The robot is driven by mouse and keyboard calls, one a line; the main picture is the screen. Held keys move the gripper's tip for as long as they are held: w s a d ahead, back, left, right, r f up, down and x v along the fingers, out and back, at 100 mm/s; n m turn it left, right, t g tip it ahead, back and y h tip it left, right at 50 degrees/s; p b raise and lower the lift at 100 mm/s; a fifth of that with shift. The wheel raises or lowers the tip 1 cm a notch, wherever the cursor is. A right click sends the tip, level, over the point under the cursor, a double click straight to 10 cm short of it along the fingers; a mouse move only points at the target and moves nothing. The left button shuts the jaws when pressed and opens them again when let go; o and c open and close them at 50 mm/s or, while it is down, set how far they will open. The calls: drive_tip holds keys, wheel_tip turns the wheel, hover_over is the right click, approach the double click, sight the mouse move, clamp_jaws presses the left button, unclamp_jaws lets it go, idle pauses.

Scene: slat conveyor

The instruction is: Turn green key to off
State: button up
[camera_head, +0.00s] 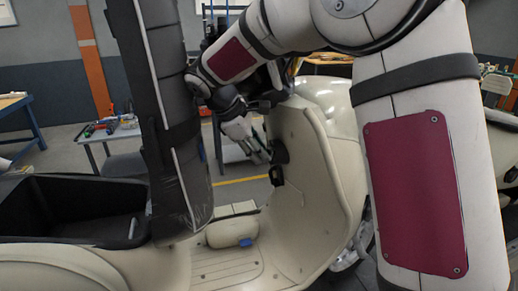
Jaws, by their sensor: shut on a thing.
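A cream scooter (305,190) stands in front of me, its inner leg shield facing left. A dark round lock area (281,151) sits on that panel. My gripper (264,156) is at this spot, fingers pointing down and right, touching or very close to it. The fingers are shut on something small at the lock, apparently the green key. The key itself is hidden by the fingers, so its turn angle cannot be told.
A black hook-like part (276,175) sits just below my gripper. The raised black seat (165,110) stands close on the left, above an open black storage bin (75,211). The footboard (228,264) is below. A tool table (110,133) stands behind.

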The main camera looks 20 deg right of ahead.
drive_tip(key=shift+d+f, duration=0.1)
drive_tip(key=shift+f, duration=0.05)
drive_tip(key=shift+w+g, duration=0.15)
drive_tip(key=shift+g, duration=0.25)
drive_tip(key=o, duration=1.1)
drive_tip(key=shift+c, duration=0.2)
